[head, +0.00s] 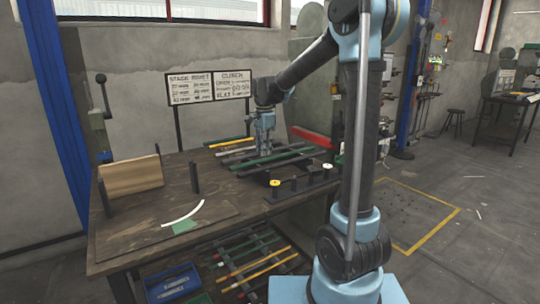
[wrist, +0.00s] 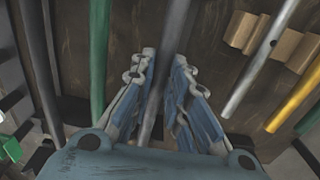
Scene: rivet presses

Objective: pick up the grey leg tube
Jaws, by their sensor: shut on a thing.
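My gripper (head: 264,145) points down over the tubes at the back right of the workbench in the head view. In the wrist view, my gripper (wrist: 160,80) has its two blue fingers on either side of a dark grey leg tube (wrist: 167,45) and is shut on it. The tube runs lengthwise between the fingers, and its near part is hidden by the gripper. A green tube (wrist: 98,60) lies to its left. A lighter grey tube with holes (wrist: 258,65) and a yellow tube (wrist: 295,100) lie to its right.
The wooden workbench (head: 140,238) carries a brown block (head: 131,176), dark upright posts and a white curved strip (head: 184,214). A small fixture with a yellow disc (head: 274,183) stands near my gripper. More tubes and a blue bin (head: 172,284) sit underneath. Two signs stand behind.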

